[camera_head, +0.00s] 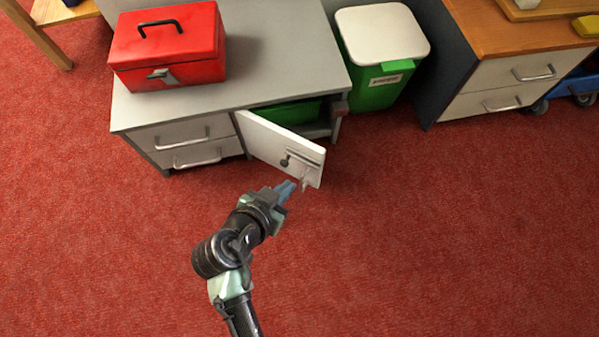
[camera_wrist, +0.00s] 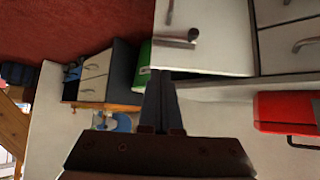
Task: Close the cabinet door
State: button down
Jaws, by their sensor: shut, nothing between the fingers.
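The white cabinet door (camera_head: 275,143) stands partly open at the right part of the grey cabinet (camera_head: 268,60), hinged on its left side. It has a dark knob and a handle near its free edge. Behind it, a green thing (camera_head: 290,112) shows inside the cabinet. My gripper (camera_head: 290,187) is shut and empty, just in front of the door's free lower edge; I cannot tell whether it touches. In the wrist view the door (camera_wrist: 205,40) fills the upper middle, with the shut fingers (camera_wrist: 161,85) pointing at its edge.
A red toolbox (camera_head: 168,45) sits on the cabinet top. A green bin with a white lid (camera_head: 382,50) stands right of the cabinet. A wooden-topped drawer unit (camera_head: 505,75) is farther right. Red carpet (camera_head: 430,240) is clear in front.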

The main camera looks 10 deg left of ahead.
aim_at(316, 152)
jog(key=b+x, duration=0.2)
jog(key=x, duration=0.2)
jog(key=w+r+b+x, duration=0.1)
jog(key=b+x, duration=0.1)
jog(key=x, duration=0.1)
jog(key=b+x, duration=0.3)
jog(key=x, duration=0.1)
jog(key=shift+w+d, duration=0.2)
jog(key=shift+w, duration=0.15)
jog(key=shift+w+d+r, duration=0.2)
jog(key=shift+w, duration=0.15)
jog(key=shift+w+d+r+y+p, duration=0.15)
jog(key=shift+w+d+y+p, duration=0.2)
jog(key=shift+w, duration=0.1)
jog(key=w+d+n+b, duration=0.1)
jog(key=w+d, duration=0.1)
jog(key=w, duration=1.1)
jog(key=shift+w+d+y, duration=0.35)
